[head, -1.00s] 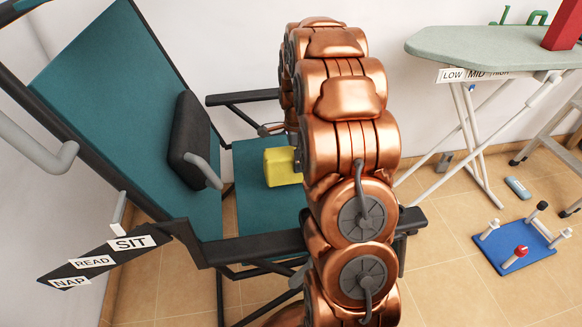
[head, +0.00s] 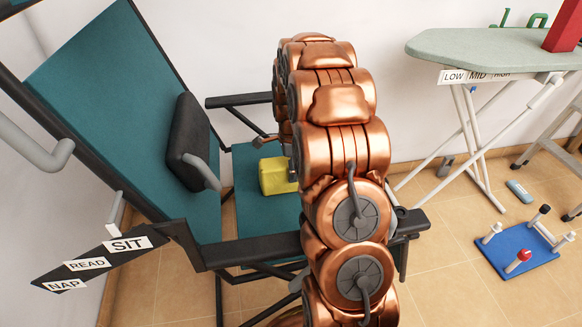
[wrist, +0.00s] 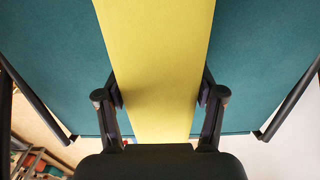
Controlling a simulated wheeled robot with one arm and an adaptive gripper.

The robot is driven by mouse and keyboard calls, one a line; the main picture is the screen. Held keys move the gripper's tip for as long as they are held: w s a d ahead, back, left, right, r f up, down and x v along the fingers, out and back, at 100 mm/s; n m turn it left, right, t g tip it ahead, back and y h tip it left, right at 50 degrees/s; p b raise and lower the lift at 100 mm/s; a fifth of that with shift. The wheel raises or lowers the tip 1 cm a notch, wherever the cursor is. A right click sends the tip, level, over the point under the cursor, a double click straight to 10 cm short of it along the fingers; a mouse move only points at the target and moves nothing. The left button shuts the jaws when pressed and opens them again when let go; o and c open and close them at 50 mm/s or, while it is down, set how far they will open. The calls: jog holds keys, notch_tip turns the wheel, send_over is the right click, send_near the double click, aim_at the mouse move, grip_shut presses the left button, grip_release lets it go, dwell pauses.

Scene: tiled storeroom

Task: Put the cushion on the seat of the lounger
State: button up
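The cushion (head: 274,177) is a yellow block over the teal seat (head: 250,212) of the lounger; its right end is hidden behind my arm in the head view. I cannot tell whether it touches the seat. In the wrist view the cushion (wrist: 155,60) runs between the two fingers of my gripper (wrist: 160,98), whose pads press against both sides. Teal fabric (wrist: 55,60) shows on either side of it. The lounger's reclined teal backrest (head: 110,90) rises at the left, with a dark pad (head: 188,140) on it.
Black armrests flank the seat, the near one (head: 250,248) and the far one (head: 240,100). A plate marked SIT, READ and NAP (head: 95,262) is at the near left. An ironing board (head: 490,48) and a blue pegged board (head: 515,250) stand at the right.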

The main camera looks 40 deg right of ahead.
jog(key=o, duration=0.4)
jog(key=shift+r, duration=0.1)
